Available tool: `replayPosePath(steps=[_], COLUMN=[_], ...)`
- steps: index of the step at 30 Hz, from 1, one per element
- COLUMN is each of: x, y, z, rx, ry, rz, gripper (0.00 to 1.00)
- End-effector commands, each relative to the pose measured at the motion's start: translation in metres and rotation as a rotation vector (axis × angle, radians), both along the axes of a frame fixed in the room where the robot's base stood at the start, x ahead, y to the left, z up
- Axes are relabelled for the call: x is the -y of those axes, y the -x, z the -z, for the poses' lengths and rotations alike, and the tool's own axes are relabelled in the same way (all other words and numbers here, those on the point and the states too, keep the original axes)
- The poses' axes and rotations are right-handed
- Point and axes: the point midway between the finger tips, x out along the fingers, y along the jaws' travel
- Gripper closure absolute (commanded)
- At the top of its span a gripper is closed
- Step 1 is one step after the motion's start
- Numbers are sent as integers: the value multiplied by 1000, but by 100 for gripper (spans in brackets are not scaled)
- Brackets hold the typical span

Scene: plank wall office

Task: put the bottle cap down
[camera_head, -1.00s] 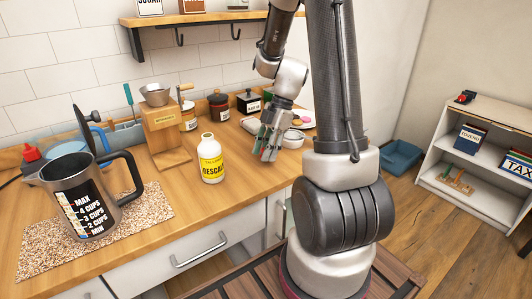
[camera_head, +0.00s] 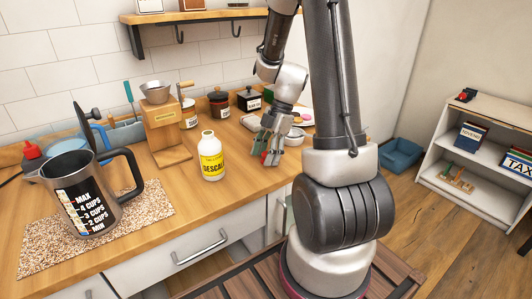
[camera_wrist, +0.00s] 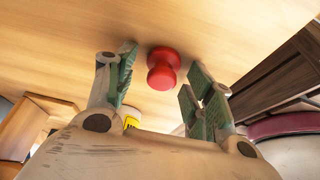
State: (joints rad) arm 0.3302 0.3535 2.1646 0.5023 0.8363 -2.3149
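The red bottle cap (camera_wrist: 163,68) shows in the wrist view as a rounded red piece with a narrower waist. It appears to rest on the wooden counter (camera_head: 225,200). My gripper (camera_wrist: 160,88) is open, with green-padded fingers on either side of the cap and visible gaps between them and it. In the head view my gripper (camera_head: 265,155) is low over the counter, right of the white descaler bottle (camera_head: 211,158) with its yellow label. Only a small bit of red shows between the fingers there.
A wooden grinder (camera_head: 168,130) stands behind the bottle. A kettle (camera_head: 80,195) stands on a speckled mat (camera_head: 40,245) at left. Small bowls (camera_head: 294,137) and jars (camera_head: 219,103) are behind my gripper. The counter's front strip is clear.

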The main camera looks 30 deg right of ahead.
Motion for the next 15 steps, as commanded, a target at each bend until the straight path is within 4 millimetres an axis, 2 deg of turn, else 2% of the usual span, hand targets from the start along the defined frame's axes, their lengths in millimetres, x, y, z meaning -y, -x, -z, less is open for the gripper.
replayPosePath(steps=[9,12,15], x=[0,1,10], y=[0,-1,-2], z=[-4,-16,-35], rx=[2,4,7], ry=[1,1,2], rz=[0,1,1], gripper=[46,46,46])
